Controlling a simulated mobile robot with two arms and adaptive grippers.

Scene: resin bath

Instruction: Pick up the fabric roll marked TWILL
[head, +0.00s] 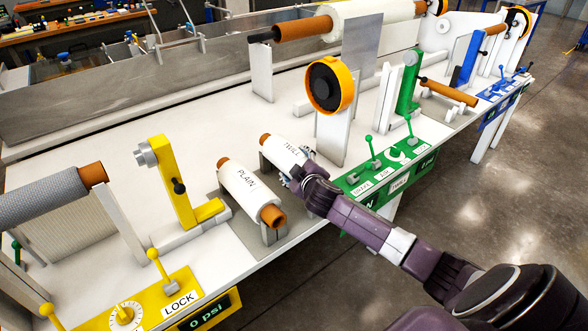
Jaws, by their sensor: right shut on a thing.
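The white fabric roll marked TWILL (281,152) lies on its rest on the white bench, with an orange-brown core end showing at its far end. My right gripper (291,178) is at the near end of this roll and is shut on it. The gripper and wrist hide the roll's near end. The white roll marked PLAIN (247,188) lies on supports just to the left, apart from the TWILL roll, with brown core ends showing. My left gripper is not in view.
A yellow stand (170,185) is left of the PLAIN roll. A yellow lever panel (150,300) is at the near left, and a green panel (385,170) is right of the gripper. An orange-rimmed wheel (330,86) stands behind. Bare floor (480,220) lies to the right.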

